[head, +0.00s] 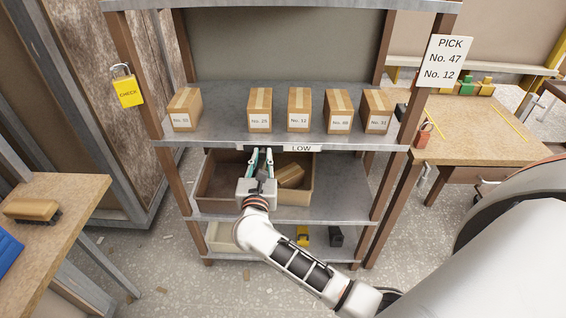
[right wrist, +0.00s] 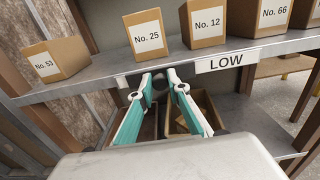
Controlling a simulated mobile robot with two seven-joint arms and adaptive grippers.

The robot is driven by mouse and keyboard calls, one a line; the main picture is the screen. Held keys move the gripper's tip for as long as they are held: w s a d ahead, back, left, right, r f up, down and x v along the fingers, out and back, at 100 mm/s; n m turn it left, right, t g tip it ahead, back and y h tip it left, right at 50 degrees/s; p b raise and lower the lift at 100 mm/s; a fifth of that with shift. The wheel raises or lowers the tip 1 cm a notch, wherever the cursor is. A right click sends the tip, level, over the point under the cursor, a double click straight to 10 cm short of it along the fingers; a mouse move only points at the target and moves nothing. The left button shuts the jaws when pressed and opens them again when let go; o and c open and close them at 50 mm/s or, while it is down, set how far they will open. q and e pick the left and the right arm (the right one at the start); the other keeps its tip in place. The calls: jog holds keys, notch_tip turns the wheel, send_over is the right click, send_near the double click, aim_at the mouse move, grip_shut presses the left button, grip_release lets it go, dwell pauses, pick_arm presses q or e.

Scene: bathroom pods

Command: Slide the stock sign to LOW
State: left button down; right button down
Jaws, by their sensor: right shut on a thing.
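The stock sign (head: 301,148) is a white plate on the front edge of the middle shelf, with LOW showing to the right of my gripper. It also shows in the right wrist view (right wrist: 227,60). My right gripper (head: 262,152) is at the shelf edge, just left of the word LOW. In the right wrist view its green-sided fingers (right wrist: 158,76) close in on a small dark part of the sign at the edge. The fingertips hide most of the held part. My left gripper is not in view.
Several numbered cartons (head: 298,108) stand on the shelf (head: 225,133) above the sign. An open bin (head: 215,205) with a brown box sits below.

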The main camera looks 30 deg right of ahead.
jog(key=shift+w+a, duration=0.3)
jog(key=shift+a, duration=0.2)
jog(key=shift+w+a, duration=0.3)
jog(key=shift+a, duration=0.2)
jog(key=c, duration=1.9)
grip_release()
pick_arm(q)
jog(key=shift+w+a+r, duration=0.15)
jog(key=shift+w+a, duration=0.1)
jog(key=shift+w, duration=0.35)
pick_arm(e)
jog(key=shift+a, duration=0.1)
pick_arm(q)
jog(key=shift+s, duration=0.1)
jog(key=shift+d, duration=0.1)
pick_arm(e)
jog(key=v, duration=1.2)
